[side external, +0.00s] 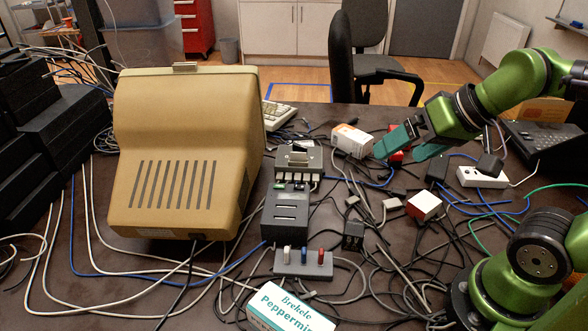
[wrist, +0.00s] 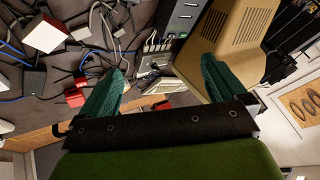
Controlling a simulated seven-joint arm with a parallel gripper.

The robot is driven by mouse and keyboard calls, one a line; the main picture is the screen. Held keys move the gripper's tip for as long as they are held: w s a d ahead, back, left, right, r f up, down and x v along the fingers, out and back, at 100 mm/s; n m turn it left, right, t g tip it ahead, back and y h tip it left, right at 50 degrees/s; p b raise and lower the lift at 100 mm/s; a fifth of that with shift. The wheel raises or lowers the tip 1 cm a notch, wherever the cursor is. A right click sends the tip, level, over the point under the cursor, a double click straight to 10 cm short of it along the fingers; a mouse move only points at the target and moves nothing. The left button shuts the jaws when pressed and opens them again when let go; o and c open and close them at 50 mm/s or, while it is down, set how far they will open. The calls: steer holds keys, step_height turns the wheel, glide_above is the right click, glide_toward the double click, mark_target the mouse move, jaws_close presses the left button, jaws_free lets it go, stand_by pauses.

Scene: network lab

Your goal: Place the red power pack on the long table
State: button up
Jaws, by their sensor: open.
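A small red block (side external: 397,157), which looks like the red power pack, is partly hidden behind my gripper in the side view. In the wrist view the red block (wrist: 75,97) lies among cables near the table edge, to the left of the left finger. My gripper (side external: 408,152) has its two teal fingers spread, with nothing seen held between them. It hangs over the far right part of the long dark table (side external: 225,285). In the wrist view the fingers of my gripper (wrist: 163,68) are wide apart.
A beige monitor (side external: 180,150) fills the left of the table. Grey devices (side external: 286,210) stand at the middle. A white-orange box (side external: 351,140), a red-and-white box (side external: 424,206), a white power strip (side external: 482,177) and many tangled cables crowd the right. A peppermint box (side external: 290,305) is in front.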

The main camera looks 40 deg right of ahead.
steer(key=w+d+f+m+g+h, duration=0.1)
steer(key=w+d+f+m+h, duration=0.15)
steer(key=w+d, duration=0.65)
steer(key=w+d+f+m+g+h, duration=0.1)
steer(key=w+d+f+g, duration=0.15)
steer(key=d, duration=1.25)
steer(key=w+d+f+m+g+h, duration=0.15)
steer(key=w+d+f, duration=0.25)
steer(key=w+d, duration=0.55)
steer(key=shift+t, duration=0.5)
steer(key=d+f, duration=0.1)
steer(key=f, duration=0.2)
steer(key=d+f, duration=0.3)
steer(key=f, duration=0.2)
steer(key=shift+s+d+f, duration=0.15)
steer(key=shift+d+f, duration=0.1)
steer(key=shift+f, duration=0.05)
steer(key=shift+x, duration=3.15)
